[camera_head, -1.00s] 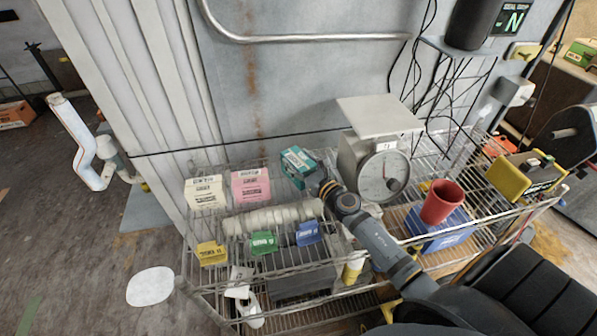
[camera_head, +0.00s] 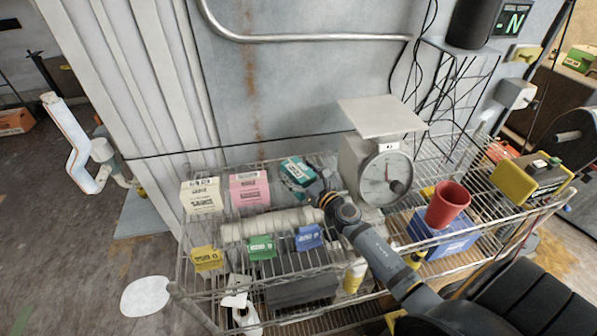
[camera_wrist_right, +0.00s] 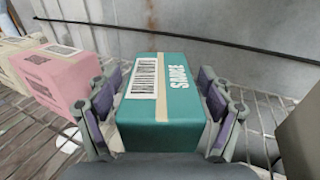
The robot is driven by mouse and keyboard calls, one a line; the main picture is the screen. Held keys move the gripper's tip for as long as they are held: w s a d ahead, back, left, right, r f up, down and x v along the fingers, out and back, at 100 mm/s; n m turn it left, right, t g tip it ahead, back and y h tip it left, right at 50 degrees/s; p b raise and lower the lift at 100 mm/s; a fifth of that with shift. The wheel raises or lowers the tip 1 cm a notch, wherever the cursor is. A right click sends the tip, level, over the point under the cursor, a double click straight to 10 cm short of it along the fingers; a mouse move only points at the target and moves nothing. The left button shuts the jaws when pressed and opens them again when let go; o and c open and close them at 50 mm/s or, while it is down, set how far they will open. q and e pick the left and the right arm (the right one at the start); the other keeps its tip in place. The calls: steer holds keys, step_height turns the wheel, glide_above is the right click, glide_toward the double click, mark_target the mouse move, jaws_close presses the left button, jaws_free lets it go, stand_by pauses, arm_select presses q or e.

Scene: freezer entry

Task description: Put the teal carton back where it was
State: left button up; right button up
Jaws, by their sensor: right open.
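The teal carton (camera_head: 294,170) is at the back of the wire shelf, right of the pink carton (camera_head: 249,190) and left of the scale. My right gripper (camera_head: 320,188) reaches it from the front. In the right wrist view the teal carton (camera_wrist_right: 165,100) sits between the two fingers of my right gripper (camera_wrist_right: 162,112), which are open beside its left and right faces. Its label and lettering face the camera. Its underside is hidden, so its contact with the shelf cannot be seen. My left gripper is not in view.
A cream carton (camera_head: 202,196) stands left of the pink one. The scale (camera_head: 376,168) is close on the right, with a red cup (camera_head: 447,204) beyond it. A wall stands close behind.

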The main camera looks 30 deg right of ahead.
mark_target(308, 182)
steer(key=shift+r, duration=0.2)
steer(key=s+b, duration=0.2)
steer(key=s, duration=0.1)
steer(key=s+d+b, duration=0.1)
steer(key=s+b, duration=0.1)
steer(key=s, duration=0.1)
steer(key=s+b, duration=0.2)
steer(key=s, duration=0.1)
steer(key=shift+d+f+b, duration=0.2)
steer(key=shift+f+b, duration=0.15)
steer(key=shift+s+a+r, duration=0.1)
steer(key=shift+s+r, duration=0.05)
steer(key=shift+s, duration=0.2)
steer(key=shift+s+r+p, duration=0.15)
steer(key=shift+s+p, duration=0.3)
steer(key=shift+s, duration=0.05)
steer(key=shift+s+d, duration=0.2)
steer(key=shift+s, duration=0.4)
